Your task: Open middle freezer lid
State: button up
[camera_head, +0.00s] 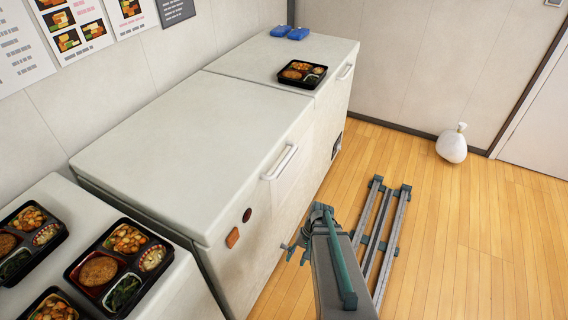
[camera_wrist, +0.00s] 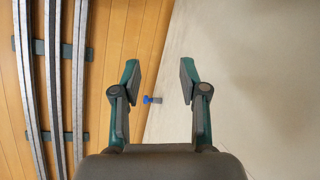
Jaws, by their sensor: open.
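The middle freezer (camera_head: 150,205) is a white chest with a flat lid (camera_head: 200,130). The lid is shut and its top is bare. A pale bar handle (camera_head: 280,162) sits at the front right edge of the lid. My gripper (camera_head: 293,250) is low in front of the freezer, below and apart from the handle. In the wrist view my gripper (camera_wrist: 159,75) is open with nothing between its fingers. A white surface (camera_wrist: 250,60) fills the right of that view; the handle does not show there.
A bento tray (camera_head: 302,74) and blue items (camera_head: 289,32) lie on the far freezer. Several bento trays (camera_head: 118,266) lie on the near one. Rails (camera_head: 385,235) run along the wooden floor. Floor at right is clear.

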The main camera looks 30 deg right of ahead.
jog(key=w+d+r+m+t+y, duration=0.2)
jog(key=w+d+r+t, duration=0.2)
jog(key=w+d+r, duration=0.6)
jog(key=n+t+y+b, duration=0.1)
jog(key=n+t+y, duration=0.1)
jog(key=t+y, duration=0.4)
send_near(284, 159)
jog(key=shift+g+y, duration=0.4)
jog(key=shift+g, duration=0.1)
jog(key=x, duration=0.3)
jog(key=p+x, duration=0.1)
jog(key=x, duration=0.2)
jog(key=f+x, duration=0.1)
jog(key=x, duration=0.3)
jog(key=shift+w+d, duration=0.2)
jog(key=shift+w, duration=0.1)
grip_shut()
